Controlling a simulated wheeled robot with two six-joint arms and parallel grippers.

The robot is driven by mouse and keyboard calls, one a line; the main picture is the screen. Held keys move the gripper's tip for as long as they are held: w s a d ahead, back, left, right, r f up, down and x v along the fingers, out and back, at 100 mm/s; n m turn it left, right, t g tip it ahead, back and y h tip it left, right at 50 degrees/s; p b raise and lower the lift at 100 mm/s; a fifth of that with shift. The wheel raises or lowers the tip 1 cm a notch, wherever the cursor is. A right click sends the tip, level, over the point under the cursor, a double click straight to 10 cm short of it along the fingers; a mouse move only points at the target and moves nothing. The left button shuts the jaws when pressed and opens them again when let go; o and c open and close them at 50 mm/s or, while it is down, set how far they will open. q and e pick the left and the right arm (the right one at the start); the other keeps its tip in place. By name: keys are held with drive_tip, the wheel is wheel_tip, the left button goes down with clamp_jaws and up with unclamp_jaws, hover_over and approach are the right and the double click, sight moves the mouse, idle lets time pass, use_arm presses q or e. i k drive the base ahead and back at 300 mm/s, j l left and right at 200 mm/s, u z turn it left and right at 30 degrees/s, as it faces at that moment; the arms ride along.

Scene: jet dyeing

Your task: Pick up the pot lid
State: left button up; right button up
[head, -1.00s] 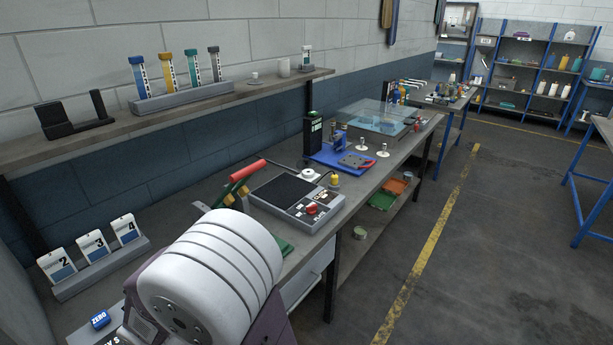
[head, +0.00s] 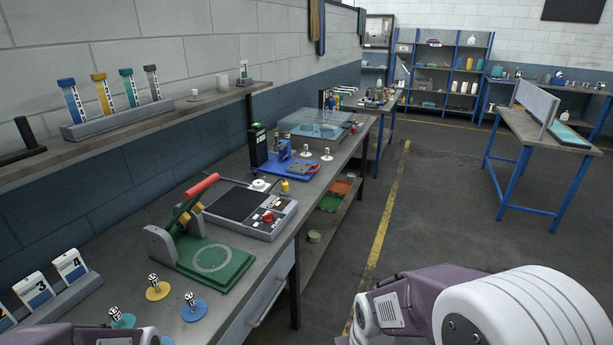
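I cannot tell for certain which thing is the pot lid. Small knobbed discs stand on the near bench: a yellow one (head: 157,291), a blue one (head: 194,308) and a teal one (head: 121,320). Two white knobbed discs (head: 327,155) (head: 305,152) stand further back beside a blue mat (head: 290,170). Neither gripper is in view. Only purple and white links of my arms show, large at the bottom right and a little at the bottom left, apart from the white discs.
A green press with a red handle (head: 212,259) and a black-topped hotplate-like device (head: 250,209) stand on the bench (head: 290,262). A clear-lidded tank (head: 318,127) is behind. A wall shelf (head: 130,124) holds several tubes. Open floor (head: 450,205) lies to the right.

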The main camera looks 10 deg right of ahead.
sight(254, 175)
drive_tip(key=u, duration=3)
drive_tip(key=k+l+u, duration=0.1)
drive_tip(key=k+l, duration=0.65)
drive_tip(key=l, duration=0.25)
drive_tip(key=k+l+u, duration=0.15)
drive_tip(key=k+l, duration=0.65)
drive_tip(key=l, duration=0.15)
drive_tip(key=k+l, duration=0.3)
drive_tip(key=l, duration=0.25)
drive_tip(key=k+l+u, duration=0.1)
drive_tip(key=k+l, duration=0.2)
drive_tip(key=l, duration=0.2)
drive_tip(key=k+l, duration=0.35)
drive_tip(key=l, duration=0.15)
drive_tip(key=k+l+u, duration=0.1)
drive_tip(key=k+l, duration=0.2)
drive_tip(key=l, duration=0.75)
drive_tip(key=k+l+u, duration=0.1)
drive_tip(key=l, duration=0.5)
drive_tip(key=i, duration=0.35)
